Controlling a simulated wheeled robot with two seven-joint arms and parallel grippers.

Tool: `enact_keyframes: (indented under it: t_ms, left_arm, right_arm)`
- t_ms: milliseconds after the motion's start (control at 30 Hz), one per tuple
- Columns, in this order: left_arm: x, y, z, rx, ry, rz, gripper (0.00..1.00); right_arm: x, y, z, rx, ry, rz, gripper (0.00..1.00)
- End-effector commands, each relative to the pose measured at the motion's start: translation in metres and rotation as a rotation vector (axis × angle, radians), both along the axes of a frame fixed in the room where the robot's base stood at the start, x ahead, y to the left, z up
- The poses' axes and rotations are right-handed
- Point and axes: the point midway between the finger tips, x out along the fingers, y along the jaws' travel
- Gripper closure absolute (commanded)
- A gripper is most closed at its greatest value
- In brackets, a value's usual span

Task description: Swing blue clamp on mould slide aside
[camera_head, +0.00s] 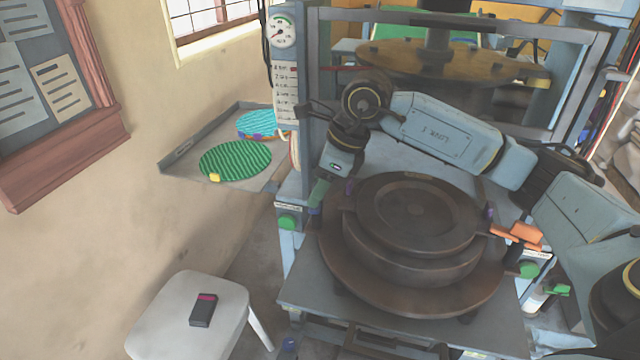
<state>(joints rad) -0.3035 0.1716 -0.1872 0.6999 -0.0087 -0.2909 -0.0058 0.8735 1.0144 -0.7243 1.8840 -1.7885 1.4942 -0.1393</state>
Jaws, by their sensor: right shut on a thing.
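The round dark mould (415,215) sits on a brown round plate (335,262) on the press's front slide (315,290). My right arm reaches across above the mould from the right. My right gripper (318,196) points down at the mould's left side and is shut on a small blue part, which I take to be the blue clamp (314,210). The fingers hide most of it, so its angle is unclear. An orange clamp (522,235) lies at the mould's right edge. My left gripper is not in view.
The press frame's left post (287,80) carries a gauge (283,31) and stands close to my right gripper. A side tray (180,168) holds green and cyan ribbed discs. A white stool (170,310) with a small dark device (203,310) stands at the lower left.

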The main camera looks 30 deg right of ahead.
Motion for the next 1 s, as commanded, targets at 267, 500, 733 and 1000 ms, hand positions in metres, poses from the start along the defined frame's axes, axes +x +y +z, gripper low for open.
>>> enact_keyframes:
  t_ms: [267, 500, 733, 1000]
  left_arm:
    - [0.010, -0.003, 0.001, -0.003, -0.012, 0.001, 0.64]
    - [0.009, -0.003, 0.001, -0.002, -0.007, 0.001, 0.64]
    - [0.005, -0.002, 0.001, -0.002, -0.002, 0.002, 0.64]
    - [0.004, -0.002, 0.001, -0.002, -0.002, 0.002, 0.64]
  right_arm:
    - [0.002, -0.001, 0.001, 0.000, 0.000, 0.198, 0.79]
    - [0.002, -0.001, 0.001, 0.000, -0.001, 0.253, 0.79]
    - [0.002, -0.001, 0.001, 0.000, -0.003, 0.253, 0.51]
    - [0.001, -0.001, 0.001, 0.001, -0.001, 0.251, 0.35]
